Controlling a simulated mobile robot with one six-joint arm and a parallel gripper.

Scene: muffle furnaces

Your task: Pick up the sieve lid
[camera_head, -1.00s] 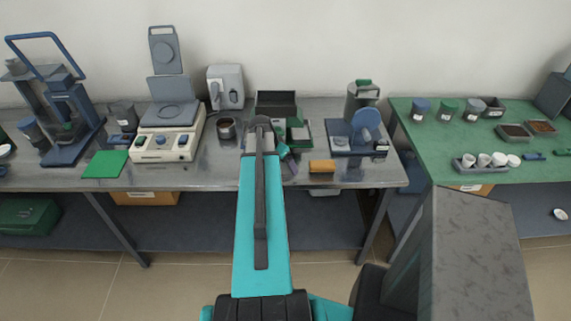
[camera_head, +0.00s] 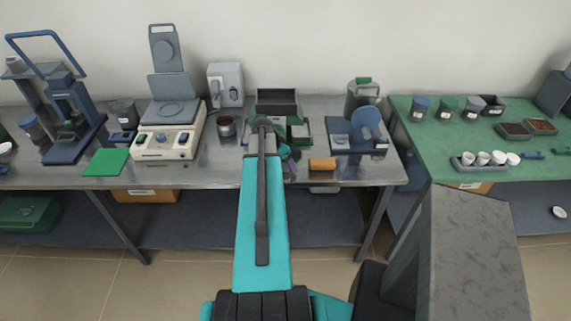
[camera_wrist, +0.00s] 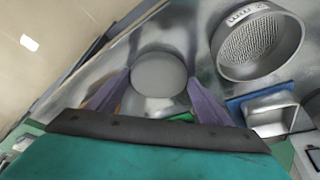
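A plain round grey disc, which looks like the sieve lid (camera_wrist: 160,73), lies between the two purple fingers of my gripper (camera_wrist: 159,82) in the wrist view. The fingers stand apart, one at each side of it; I cannot tell whether they touch its rim. A round metal sieve (camera_wrist: 262,42) with a mesh bottom and a white label is to the right of the lid. In the head view my gripper is small, near the front middle of the steel bench (camera_head: 215,178), and partly hidden by my arm; I cannot make out the lid there.
A blue-edged tray (camera_wrist: 240,103) lies close to my right finger in the wrist view. In the head view, a hot-plate device (camera_head: 165,145) and a dark round pan (camera_head: 226,127) are to the left. An orange-brown block (camera_head: 322,164) lies right of my gripper. A green bench (camera_head: 440,160) stands further right.

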